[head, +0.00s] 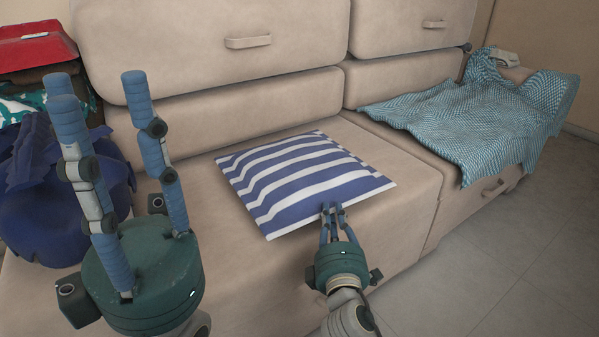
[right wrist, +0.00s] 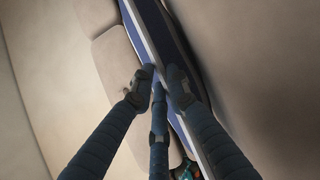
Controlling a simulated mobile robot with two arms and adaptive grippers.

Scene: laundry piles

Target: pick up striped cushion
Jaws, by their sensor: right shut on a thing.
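The striped cushion (head: 290,170), blue and white, lies on the beige sofa seat in the head view. My right gripper (head: 333,210) is at its front right edge, shut on that edge. In the right wrist view the cushion (right wrist: 150,35) shows edge-on as a blue and white strip, with the fingers of the right gripper (right wrist: 160,80) on both sides of its edge. My left gripper (head: 105,90) is raised at the left of the head view, its fingers spread apart, open and empty, away from the cushion.
The beige sofa (head: 400,215) has a backrest with handles behind the cushion. A teal patterned blanket (head: 470,110) is draped over its right part. A dark blue cloth heap (head: 45,200) and a red item (head: 35,45) are at the left. Tiled floor (head: 500,255) is clear at the right.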

